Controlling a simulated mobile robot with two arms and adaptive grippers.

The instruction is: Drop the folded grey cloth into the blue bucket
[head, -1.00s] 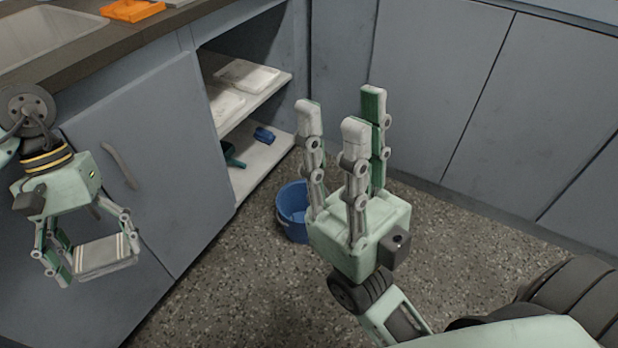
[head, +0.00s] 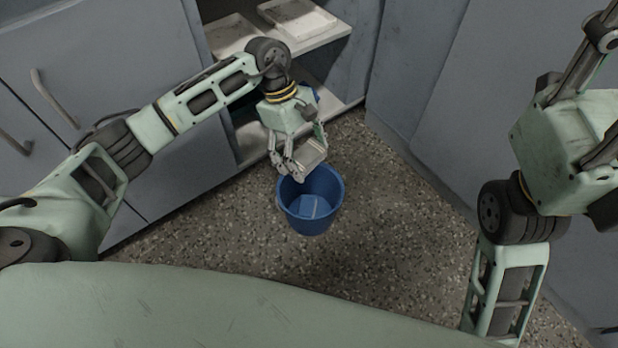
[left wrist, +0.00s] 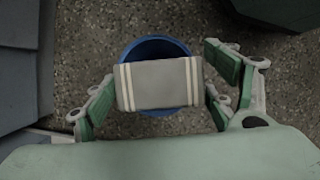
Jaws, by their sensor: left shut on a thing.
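The folded grey cloth (head: 311,154) with pale stripes is held in my left gripper (head: 293,163), above the back rim of the blue bucket (head: 334,205). In the left wrist view the cloth (left wrist: 158,85) sits between the fingers of my left gripper (left wrist: 160,92). The bucket (left wrist: 152,46) shows behind it and is partly covered by it. A paler, squarish blue patch shows inside the bucket; I cannot tell what it is. My right gripper (head: 592,75) is at the right edge of the head view, away from the bucket, with its fingers partly cut off.
The bucket stands on the speckled floor (head: 380,250), which is clear in front and to the right. An open cupboard behind it has a shelf with pale trays (head: 298,18). Grey cupboard doors (head: 90,70) stand at left, with grey panels (head: 480,110) at right.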

